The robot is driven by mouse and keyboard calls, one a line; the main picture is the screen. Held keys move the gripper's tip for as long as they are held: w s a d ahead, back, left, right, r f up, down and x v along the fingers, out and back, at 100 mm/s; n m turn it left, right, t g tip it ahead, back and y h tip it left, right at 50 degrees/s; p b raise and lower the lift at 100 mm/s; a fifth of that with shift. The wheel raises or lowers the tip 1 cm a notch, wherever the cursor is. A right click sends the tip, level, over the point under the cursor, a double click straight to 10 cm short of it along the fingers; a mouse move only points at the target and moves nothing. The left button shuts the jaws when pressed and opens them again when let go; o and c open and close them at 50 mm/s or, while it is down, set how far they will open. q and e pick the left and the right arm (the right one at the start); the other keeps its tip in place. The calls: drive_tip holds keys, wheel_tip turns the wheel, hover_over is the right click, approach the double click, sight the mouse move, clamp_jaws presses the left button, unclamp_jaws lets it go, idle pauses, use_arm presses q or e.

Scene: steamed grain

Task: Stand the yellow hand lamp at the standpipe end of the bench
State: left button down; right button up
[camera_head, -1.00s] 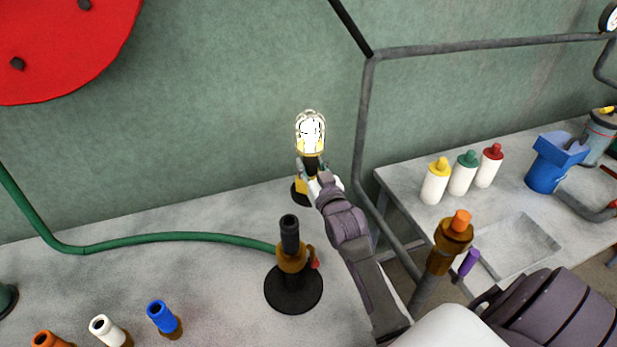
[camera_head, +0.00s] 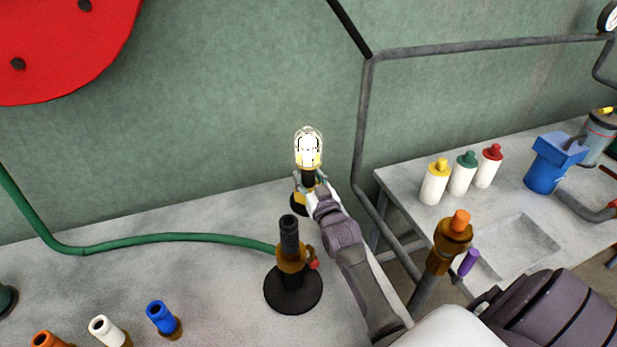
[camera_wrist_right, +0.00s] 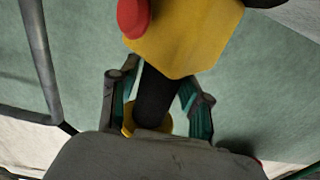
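The yellow hand lamp (camera_head: 308,148) has a bright caged bulb on top, a black handle and a dark base. It stands about upright over the back right end of the near bench (camera_head: 215,270). My right gripper (camera_head: 318,187) is at the handle, its fingers on both sides. In the right wrist view the fingertips (camera_wrist_right: 160,85) close on the black handle below the yellow housing (camera_wrist_right: 185,38). The base's underside is hidden, so contact with the bench cannot be told for certain. My left gripper is not in view.
A black upright pipe with a brass valve (camera_head: 290,262) stands on a round base just in front. A brass pipe with an orange top (camera_head: 452,240) rises right of the bench. A green hose (camera_head: 160,238) crosses the bench. Bottles stand on the right bench (camera_head: 520,205).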

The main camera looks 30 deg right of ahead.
drive_tip(key=shift+o, duration=0.6)
drive_tip(key=shift+s+r, duration=0.1)
drive_tip(key=shift+r, duration=0.05)
drive_tip(key=v, duration=1.2)
